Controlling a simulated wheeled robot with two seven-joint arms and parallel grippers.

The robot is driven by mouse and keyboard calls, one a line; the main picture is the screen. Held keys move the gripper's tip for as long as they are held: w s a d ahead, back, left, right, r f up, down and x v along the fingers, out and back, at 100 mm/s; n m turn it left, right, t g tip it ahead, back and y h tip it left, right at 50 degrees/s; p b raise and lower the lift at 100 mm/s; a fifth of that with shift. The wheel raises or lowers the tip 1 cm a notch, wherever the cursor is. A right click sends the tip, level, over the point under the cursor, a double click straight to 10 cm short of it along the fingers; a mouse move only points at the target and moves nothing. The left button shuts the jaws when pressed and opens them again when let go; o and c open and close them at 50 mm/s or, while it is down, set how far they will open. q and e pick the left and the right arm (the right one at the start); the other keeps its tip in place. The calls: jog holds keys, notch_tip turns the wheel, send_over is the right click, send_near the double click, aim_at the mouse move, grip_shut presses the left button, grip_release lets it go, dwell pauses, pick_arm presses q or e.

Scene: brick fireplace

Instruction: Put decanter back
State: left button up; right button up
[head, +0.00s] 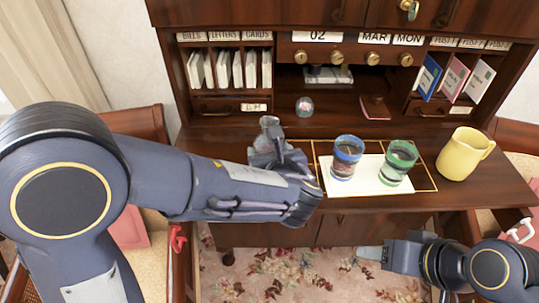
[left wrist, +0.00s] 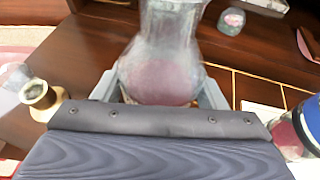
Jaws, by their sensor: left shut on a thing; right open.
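The clear glass decanter (head: 269,128) is at the desk's left-middle, mostly hidden by my left arm in the head view. In the left wrist view the decanter (left wrist: 165,62) stands between the fingers, with a reddish tint in its round body. My left gripper (head: 277,150) is shut on it. I cannot tell whether its base touches the desktop. My right gripper (head: 371,253) is open and empty, low in front of the desk.
Blue-rimmed (head: 347,157) and green-rimmed (head: 398,163) tumblers stand on white paper (head: 345,189). A yellow pitcher (head: 463,154) stands right of them. A small glass dome (head: 305,106) sits behind the decanter. A brass piece (left wrist: 40,98) lies left in the wrist view.

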pick_arm(q)
jog(key=shift+f, duration=0.6)
jog(key=shift+f, duration=0.2)
jog(key=o, duration=1.5)
jog(key=shift+r, duration=0.2)
jog(key=b+v, duration=0.1)
jog(key=v, duration=1.1)
jog(key=shift+s, duration=0.1)
jog(key=shift+a, duration=0.1)
